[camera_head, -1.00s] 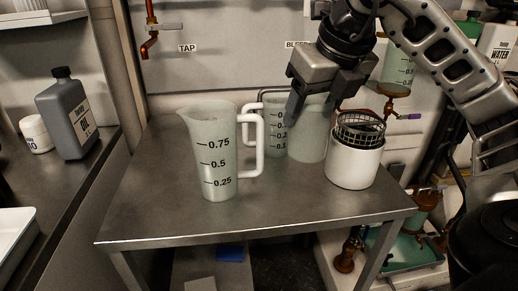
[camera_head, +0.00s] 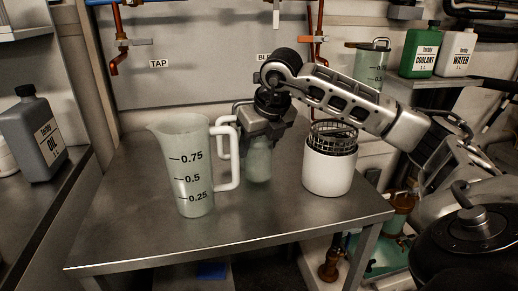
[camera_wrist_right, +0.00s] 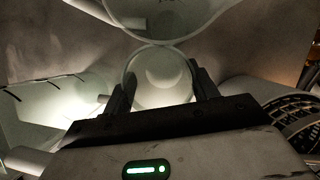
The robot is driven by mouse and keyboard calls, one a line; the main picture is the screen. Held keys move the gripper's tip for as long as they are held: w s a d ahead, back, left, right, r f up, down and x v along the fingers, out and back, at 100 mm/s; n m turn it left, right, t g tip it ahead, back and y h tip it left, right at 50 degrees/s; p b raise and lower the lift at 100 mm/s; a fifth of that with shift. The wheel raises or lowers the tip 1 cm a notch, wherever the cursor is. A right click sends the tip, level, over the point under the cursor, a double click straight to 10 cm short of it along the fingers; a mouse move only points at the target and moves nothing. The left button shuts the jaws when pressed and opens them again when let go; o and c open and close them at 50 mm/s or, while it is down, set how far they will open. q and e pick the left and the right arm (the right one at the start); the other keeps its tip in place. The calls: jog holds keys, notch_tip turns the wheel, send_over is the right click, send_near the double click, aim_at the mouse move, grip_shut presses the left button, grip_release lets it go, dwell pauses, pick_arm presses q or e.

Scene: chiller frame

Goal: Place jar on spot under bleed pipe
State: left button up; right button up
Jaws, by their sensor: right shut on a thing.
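My right gripper (camera_head: 262,128) is over the table and shut on a pale translucent jar (camera_head: 257,162), which hangs or stands just below the fingers. I cannot tell whether its base touches the table. In the right wrist view the jar (camera_wrist_right: 160,80) sits between the two fingers. A copper pipe (camera_head: 318,48) comes down the back wall, right of a partly hidden label starting "BLE" (camera_head: 264,57). The table spot below it is partly hidden by my right arm. My left gripper is not in view.
A large measuring jug (camera_head: 190,165) stands left of the jar, handle towards it. A white pot with a wire basket (camera_head: 330,168) stands to the right. Another translucent vessel (camera_wrist_right: 165,15) is close to the jar in the wrist view. The table front (camera_head: 240,235) is clear.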

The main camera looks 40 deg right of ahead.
jog(key=shift+f, duration=0.5)
jog(key=shift+f, duration=0.1)
jog(key=o, duration=1)
jog(key=shift+c, duration=0.2)
